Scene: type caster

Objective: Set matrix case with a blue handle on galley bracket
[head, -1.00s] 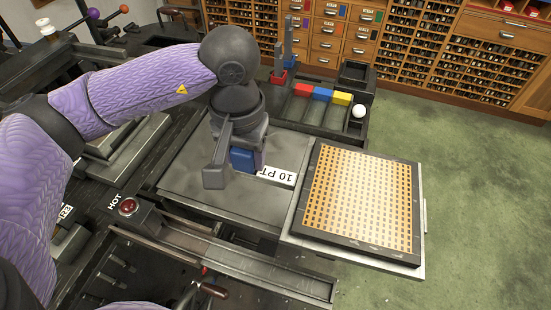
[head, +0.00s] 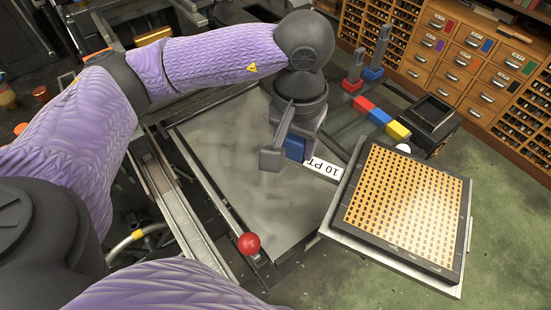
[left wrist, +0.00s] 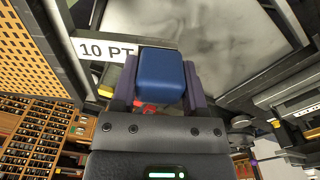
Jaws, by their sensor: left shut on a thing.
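My left gripper (head: 290,155) is shut on a blue handle (head: 296,147), which also fills the jaws in the left wrist view (left wrist: 161,76). A white label reading "10 PT" (head: 323,170) lies beside the handle. To its right is the matrix case, a black frame with a gold grid (head: 405,205); the grid also shows at the upper left of the left wrist view (left wrist: 32,45). The label spans between handle and case, but their joint is hidden. A pale plate (head: 335,235) shows under the case. I cannot tell which part is the galley bracket. My right gripper is out of view.
A grey slab (head: 250,185) lies below my left gripper. Behind are red (head: 363,106), blue (head: 380,117) and yellow (head: 398,131) blocks and a dark box (head: 432,116). A red ball knob (head: 248,243) stands at the slab's front. Green floor (head: 497,215) is open at right.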

